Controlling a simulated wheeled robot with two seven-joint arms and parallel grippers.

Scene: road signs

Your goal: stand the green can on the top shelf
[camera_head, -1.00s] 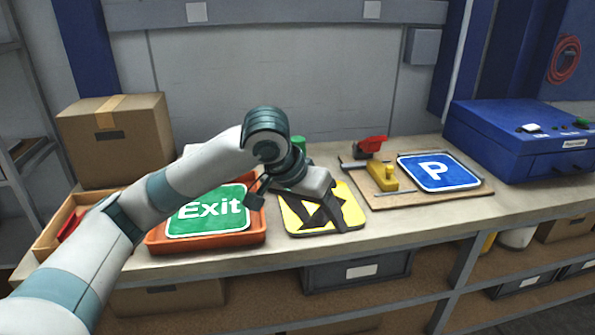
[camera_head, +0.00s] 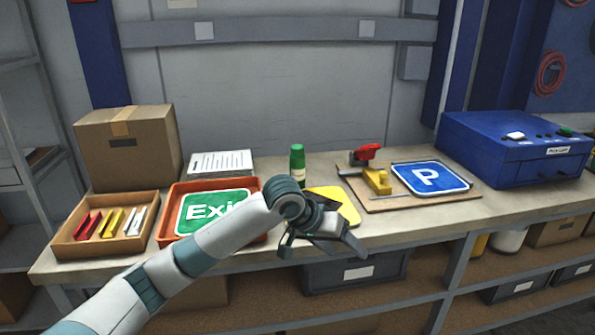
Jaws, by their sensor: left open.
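The green can (camera_head: 297,163) stands upright at the back of the workbench, with a pale band near its base; its lower end is partly hidden behind my arm. My left gripper (camera_head: 320,247) is open and empty at the front edge of the bench, in front of the can and apart from it. A grey shelf rack (camera_head: 12,174) stands at the far left, only partly in view. I cannot tell which of its levels is the top one. My right gripper is not in view.
My left arm crosses the orange tray with the Exit sign (camera_head: 205,210) and partly covers a yellow sign (camera_head: 345,206). A cardboard box (camera_head: 125,150), a wooden parts tray (camera_head: 105,248) and papers (camera_head: 221,163) are at left.

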